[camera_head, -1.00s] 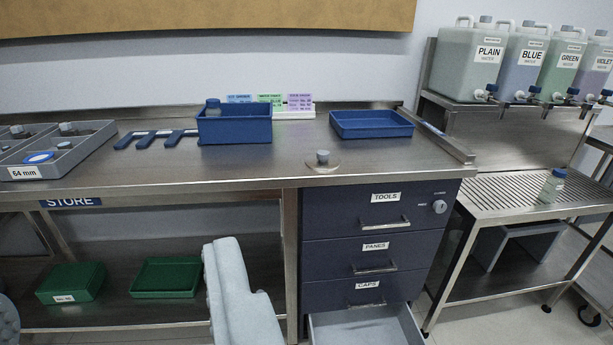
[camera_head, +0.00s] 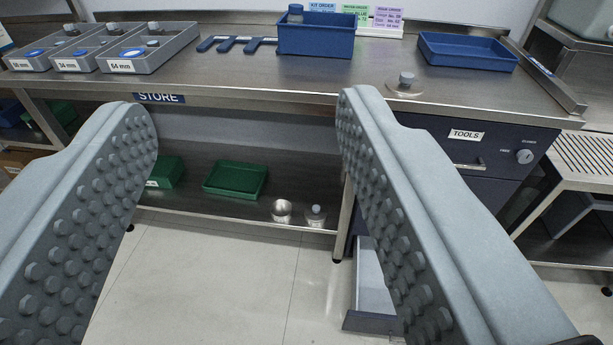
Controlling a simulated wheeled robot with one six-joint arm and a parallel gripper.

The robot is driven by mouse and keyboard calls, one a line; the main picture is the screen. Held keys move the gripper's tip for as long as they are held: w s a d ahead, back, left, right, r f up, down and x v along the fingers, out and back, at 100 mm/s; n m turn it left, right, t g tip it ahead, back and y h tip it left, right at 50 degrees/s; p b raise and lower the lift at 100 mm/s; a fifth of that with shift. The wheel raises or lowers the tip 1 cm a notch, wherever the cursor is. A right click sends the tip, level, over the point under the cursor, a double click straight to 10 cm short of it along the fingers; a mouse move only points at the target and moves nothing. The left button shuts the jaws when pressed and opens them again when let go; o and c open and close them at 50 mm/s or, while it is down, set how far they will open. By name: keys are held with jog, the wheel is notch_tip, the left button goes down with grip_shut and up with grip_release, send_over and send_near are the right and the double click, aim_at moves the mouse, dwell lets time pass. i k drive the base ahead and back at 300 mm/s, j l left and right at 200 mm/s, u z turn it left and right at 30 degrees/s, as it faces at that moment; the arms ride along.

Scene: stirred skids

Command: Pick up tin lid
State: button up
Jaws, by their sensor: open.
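My gripper (camera_head: 248,110) is open and empty, its two studded grey fingers wide apart in the foreground. A round, flat lid-like disc with a grey knob (camera_head: 405,84) lies on the bench top near the front edge, right of the right fingertip. On the lower shelf, seen between the fingers, a small shiny open tin (camera_head: 282,210) stands beside another knobbed piece (camera_head: 315,215). I cannot tell for certain which knobbed piece is the tin lid. My gripper touches none of them.
The steel bench (camera_head: 230,77) holds a deep blue bin (camera_head: 316,40), a shallow blue tray (camera_head: 467,52) and grey compartment trays (camera_head: 150,62). Green trays (camera_head: 235,179) stand on the lower shelf. An open drawer (camera_head: 371,280) juts out below, partly behind the right finger.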

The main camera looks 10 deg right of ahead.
aim_at(404, 84)
jog(key=i+j+z, duration=0.2)
jog(key=i+z, duration=0.2)
jog(key=i+j+z, duration=0.3)
jog(key=z, duration=0.15)
jog(key=i+j+z, duration=0.4)
jog(key=j, duration=0.1)
